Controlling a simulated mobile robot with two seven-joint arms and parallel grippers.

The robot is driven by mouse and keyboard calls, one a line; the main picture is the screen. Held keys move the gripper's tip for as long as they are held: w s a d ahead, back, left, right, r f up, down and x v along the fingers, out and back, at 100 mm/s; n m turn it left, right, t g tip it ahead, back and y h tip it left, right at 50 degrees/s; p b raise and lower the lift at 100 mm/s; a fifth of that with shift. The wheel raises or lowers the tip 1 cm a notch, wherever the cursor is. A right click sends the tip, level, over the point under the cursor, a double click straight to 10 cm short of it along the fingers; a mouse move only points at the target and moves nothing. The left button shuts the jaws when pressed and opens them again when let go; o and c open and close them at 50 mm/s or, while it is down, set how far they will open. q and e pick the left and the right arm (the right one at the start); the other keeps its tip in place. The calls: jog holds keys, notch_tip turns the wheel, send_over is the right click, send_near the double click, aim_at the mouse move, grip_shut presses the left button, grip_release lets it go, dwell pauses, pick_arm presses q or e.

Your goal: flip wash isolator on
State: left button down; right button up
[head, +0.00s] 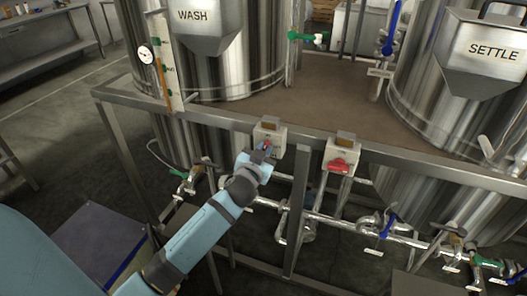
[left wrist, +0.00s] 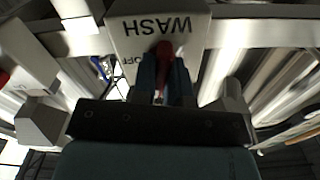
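The wash isolator (head: 270,131) is a pale box on the frame rail below the tank marked WASH (head: 205,45). In the left wrist view the isolator box (left wrist: 190,15) reads WASH upside down, with part of OFF beside the fingers. Its red handle (left wrist: 164,60) sits between the two fingers of my left gripper (left wrist: 166,75), which appear close on both sides of it. In the head view my left gripper (head: 264,155) is at the front of the box and covers most of its handle. My right gripper is in neither view.
A second isolator box (head: 342,155) with a red handle stands to the right on the same rail. The tank marked SETTLE (head: 470,75) is at the right. Pipes with blue and green valve handles run below the rail (head: 390,155).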

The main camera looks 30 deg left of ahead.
pick_arm(q)
jog(key=shift+n, duration=1.6)
jog(key=c, duration=1.1)
grip_release()
jog(key=shift+c, duration=0.2)
jog(key=v, duration=1.4)
jog(key=shift+b, duration=0.35)
